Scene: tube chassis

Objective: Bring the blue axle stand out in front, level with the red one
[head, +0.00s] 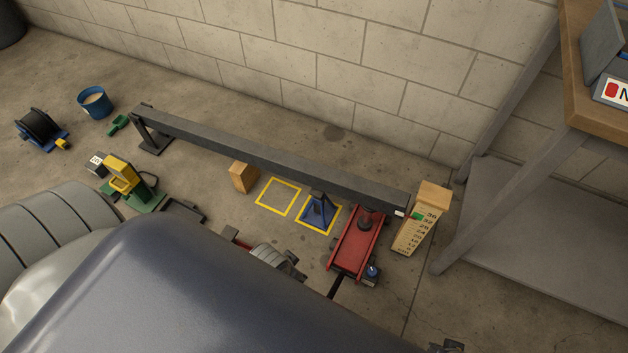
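The blue axle stand (317,214) stands on the floor under the grey beam (270,156), inside a yellow marked square, left of the red trolley jack (355,243). A small red part (236,237) shows nearer to me; I cannot tell whether it belongs to the red axle stand, as my body hides what lies below it. My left gripper (290,264) is partly hidden behind my body, low and in front of the blue stand, apart from it. Its fingers are too small and covered to read.
An empty yellow square (278,197) lies left of the blue stand, with a wooden block (243,177) beside it. A numbered board (415,233) stands right of the jack. A yellow and green device (123,178) is at left. A workbench (590,95) stands right.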

